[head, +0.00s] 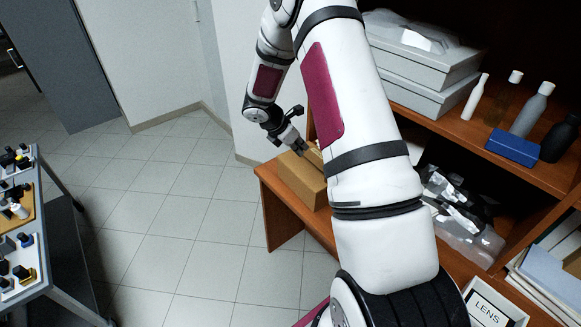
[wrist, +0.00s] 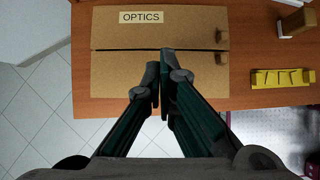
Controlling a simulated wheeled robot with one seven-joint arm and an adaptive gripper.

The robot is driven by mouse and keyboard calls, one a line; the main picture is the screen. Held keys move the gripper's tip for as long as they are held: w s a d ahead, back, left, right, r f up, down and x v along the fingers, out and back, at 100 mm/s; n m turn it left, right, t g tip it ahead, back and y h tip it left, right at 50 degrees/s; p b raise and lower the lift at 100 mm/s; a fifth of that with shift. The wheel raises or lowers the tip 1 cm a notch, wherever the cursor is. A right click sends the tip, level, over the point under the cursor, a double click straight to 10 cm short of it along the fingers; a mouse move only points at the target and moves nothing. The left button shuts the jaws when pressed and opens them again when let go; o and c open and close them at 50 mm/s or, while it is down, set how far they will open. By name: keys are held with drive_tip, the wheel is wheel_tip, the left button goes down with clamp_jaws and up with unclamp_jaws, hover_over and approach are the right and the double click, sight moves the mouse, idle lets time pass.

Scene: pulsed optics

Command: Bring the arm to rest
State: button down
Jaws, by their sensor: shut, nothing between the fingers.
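My gripper (wrist: 160,76) is shut with nothing between its fingertips. In the wrist view it hangs over the lower part of a brown cardboard box (wrist: 110,72) with an OPTICS label. I cannot tell from this view how high it is above the box. In the head view my gripper (head: 304,150) is next to the box (head: 302,178), which sits at the left end of a wooden shelf. My white arm with dark red panels reaches across the middle of the head view and hides part of the shelf.
The wooden shelf unit (head: 268,192) holds grey boxes (head: 425,72), several bottles (head: 533,108), a blue box (head: 513,147) and clear plastic bags (head: 465,225). A yellow notched block (wrist: 282,79) lies right of the OPTICS box. A bench (head: 62,245) with optics parts stands left. Tiled floor between is clear.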

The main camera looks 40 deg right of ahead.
idle(0.3)
drive_tip(key=s+a+r+m+t, duration=0.1)
drive_tip(key=s+a+r+m, duration=0.25)
drive_tip(key=r, duration=0.45)
drive_tip(key=s+a+r+m+y, duration=0.1)
drive_tip(key=s+a+r+m, duration=0.3)
drive_tip(key=r, duration=0.3)
drive_tip(key=s+a+r+m+t, duration=0.1)
drive_tip(key=s+a+r+m, duration=0.15)
drive_tip(key=a+r, duration=0.4)
drive_tip(key=s+a+r+m+t+y, duration=0.1)
drive_tip(key=s+a+r+m+y, duration=0.2)
drive_tip(key=s+a, duration=0.3)
drive_tip(key=s+a+r+m+t+y, duration=0.2)
drive_tip(key=s+a+r+m, duration=0.2)
drive_tip(key=s, duration=0.9)
drive_tip(key=a, duration=0.3)
drive_tip(key=shift+a+r+m+y, duration=0.15)
drive_tip(key=shift+r+m+y, duration=0.15)
drive_tip(key=shift+m+y, duration=0.1)
